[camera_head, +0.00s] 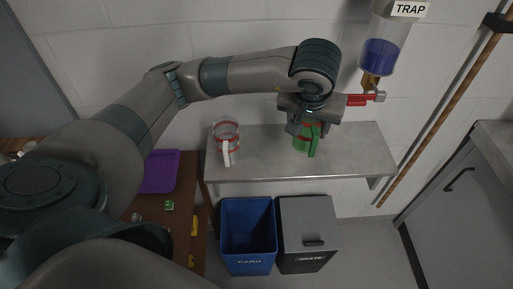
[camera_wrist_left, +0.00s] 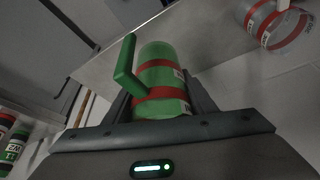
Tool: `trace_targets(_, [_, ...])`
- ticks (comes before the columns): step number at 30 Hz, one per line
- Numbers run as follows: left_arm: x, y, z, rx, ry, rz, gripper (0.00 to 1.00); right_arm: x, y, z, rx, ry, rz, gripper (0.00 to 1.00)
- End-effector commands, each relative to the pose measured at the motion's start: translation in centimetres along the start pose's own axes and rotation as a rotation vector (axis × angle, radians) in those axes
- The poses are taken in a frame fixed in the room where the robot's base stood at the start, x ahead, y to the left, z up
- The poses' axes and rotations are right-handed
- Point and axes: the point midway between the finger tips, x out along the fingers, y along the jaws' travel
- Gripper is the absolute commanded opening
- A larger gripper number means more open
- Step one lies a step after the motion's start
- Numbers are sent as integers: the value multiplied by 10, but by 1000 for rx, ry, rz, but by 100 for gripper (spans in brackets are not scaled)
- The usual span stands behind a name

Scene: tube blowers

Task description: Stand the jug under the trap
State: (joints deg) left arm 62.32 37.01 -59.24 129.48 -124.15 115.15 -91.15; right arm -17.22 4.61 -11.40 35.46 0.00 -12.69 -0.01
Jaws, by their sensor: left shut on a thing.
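The trap (camera_head: 381,57), a clear vessel with blue liquid under a TRAP label, hangs on the wall at upper right. A brass outlet (camera_head: 370,81) and a red-handled valve (camera_head: 360,100) are at its bottom. My left gripper (camera_head: 303,130) is shut on a green jug with red bands (camera_head: 301,145), left of and below the outlet. The jug (camera_wrist_left: 158,78) sits between the fingers in the left wrist view, its green handle to the left. I cannot tell whether its base touches the shelf. A clear jug with red bands (camera_head: 227,136) stands at the shelf's left.
The grey shelf (camera_head: 350,155) is bare to the right of the held jug. Below it stand a blue bin (camera_head: 247,240) and a grey waste bin (camera_head: 308,240). A brown table with a purple tray (camera_head: 161,171) is at left. A wooden pole (camera_head: 440,115) leans at right.

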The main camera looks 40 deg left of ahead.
Motion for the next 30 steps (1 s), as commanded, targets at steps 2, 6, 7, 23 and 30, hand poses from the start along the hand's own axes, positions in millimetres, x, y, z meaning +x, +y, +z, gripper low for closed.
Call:
trace_targets(2, [0, 0, 0, 0, 0, 0, 28, 0, 0, 0, 0, 1, 0, 31])
trace_targets(6, [3, -4, 0, 1, -2, 0, 28, -1, 0, -1, 0, 1, 0, 31])
trace_targets(7, [4, -6, 0, 1, -3, 1, 28, -1, -1, -1, 0, 1, -1, 31])
trace_targets(23, [42, -62, -1, -2, -5, -3, 28, -10, -2, -3, 0, 4, -2, 31])
trace_targets(30, [63, -96, -3, -2, -4, -5, 28, -23, -1, -4, 0, 4, -2, 31])
